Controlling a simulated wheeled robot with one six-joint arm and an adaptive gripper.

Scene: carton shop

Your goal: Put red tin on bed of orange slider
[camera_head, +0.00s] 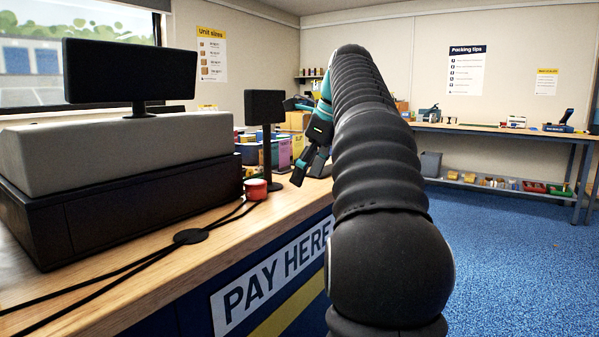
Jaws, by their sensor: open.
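A small round red tin (256,189) sits on the wooden counter (225,232), close to its edge and beside the dark till base. My gripper (301,172) is to the right of the tin in the picture, tilted with its fingers pointing down and left. It is open, and I see nothing between its fingers. A visible gap lies between the gripper and the tin in the picture. My own arm covers the middle of the view. I cannot make out an orange slider or its bed in this view.
A black cable with a round puck (190,236) crosses the counter before the tin. A grey-and-black till (120,150), a small black screen (264,107) and coloured cartons (284,150) stand nearby. A workbench (500,130) runs along the back wall. Blue floor (510,240) is clear at right.

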